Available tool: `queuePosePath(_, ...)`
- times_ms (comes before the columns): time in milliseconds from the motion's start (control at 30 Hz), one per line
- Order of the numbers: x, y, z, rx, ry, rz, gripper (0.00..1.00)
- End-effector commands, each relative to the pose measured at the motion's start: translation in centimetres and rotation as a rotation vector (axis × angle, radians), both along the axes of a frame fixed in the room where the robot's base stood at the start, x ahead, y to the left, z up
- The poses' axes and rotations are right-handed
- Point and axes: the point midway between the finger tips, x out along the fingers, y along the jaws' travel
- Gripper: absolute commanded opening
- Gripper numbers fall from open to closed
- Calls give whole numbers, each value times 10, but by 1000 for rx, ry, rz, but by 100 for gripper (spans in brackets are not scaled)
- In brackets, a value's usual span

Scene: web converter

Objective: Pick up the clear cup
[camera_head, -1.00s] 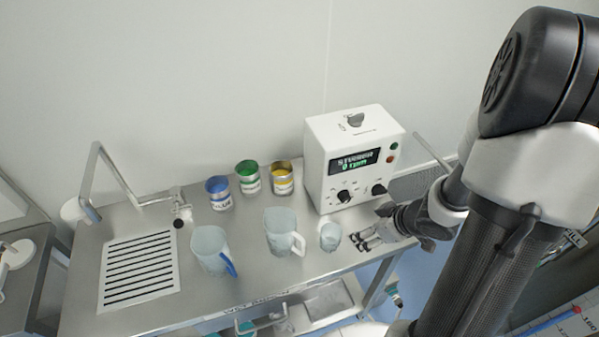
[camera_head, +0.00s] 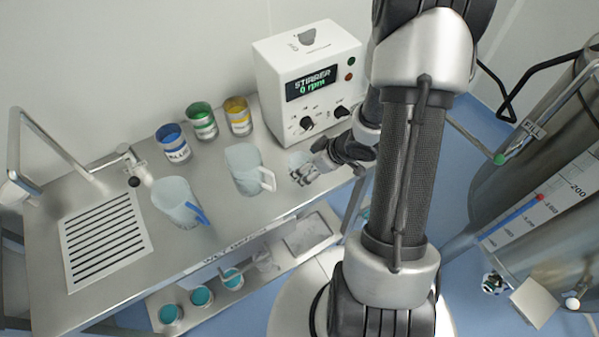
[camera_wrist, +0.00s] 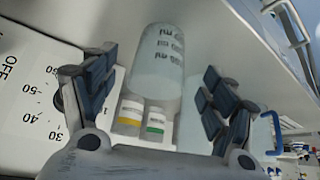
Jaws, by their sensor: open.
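The clear cup (camera_head: 298,158) is a small translucent beaker on the steel bench in front of the stirrer, partly hidden by my gripper (camera_head: 305,173) in the head view. In the wrist view the cup (camera_wrist: 157,68), with dark ml marks, appears between the open fingers of my gripper (camera_wrist: 162,72). The fingers stand on either side of it, with gaps. I cannot tell its exact depth between them.
A white-handled pitcher (camera_head: 243,170) stands just left of the cup, and a blue-handled pitcher (camera_head: 177,200) farther left. The stirrer box (camera_head: 309,85) is behind. Blue (camera_head: 173,143), green (camera_head: 202,121) and yellow (camera_head: 238,116) cans stand at the back.

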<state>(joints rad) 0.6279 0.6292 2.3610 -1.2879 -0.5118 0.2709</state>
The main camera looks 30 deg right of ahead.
Motion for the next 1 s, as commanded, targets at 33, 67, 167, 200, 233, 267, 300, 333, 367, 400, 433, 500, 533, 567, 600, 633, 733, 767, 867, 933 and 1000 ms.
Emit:
queuePosePath(33, 2, 1, -3, 0, 0, 1, 78)
queuePosePath(67, 3, 2, -5, 0, 0, 1, 78)
queuePosePath(167, 11, 5, -16, 0, 0, 1, 78)
queuePosePath(200, 15, 7, -21, 1, 0, 3, 78)
queuePosePath(233, 18, 8, -25, 1, 0, 3, 78)
queuePosePath(267, 20, 9, -29, 1, 1, 2, 78)
queuePosePath(300, 23, 10, -34, 1, 2, 1, 78)
queuePosePath(333, 25, 11, -37, 1, 2, 1, 78)
queuePosePath(367, 26, 12, -40, 0, 1, 1, 78)
queuePosePath(400, 28, 12, -41, 0, 1, 1, 78)
queuePosePath(433, 29, 12, -42, 0, 1, 0, 78)
queuePosePath(500, 29, 12, -41, 0, 1, -1, 78)
queuePosePath(533, 29, 12, -40, -1, 1, -1, 78)
queuePosePath(567, 29, 12, -40, -1, 1, -1, 78)
queuePosePath(600, 29, 12, -40, 0, 0, -1, 78)
queuePosePath(633, 29, 12, -40, 0, 0, -1, 77)
queuePosePath(733, 29, 12, -40, 0, 0, -1, 71)
queuePosePath(767, 29, 12, -40, 0, 0, -1, 69)
queuePosePath(867, 29, 12, -40, 0, 0, -1, 62)
queuePosePath(933, 29, 12, -40, 0, 0, 0, 57)
queuePosePath(1000, 28, 12, -40, 0, 0, -1, 53)
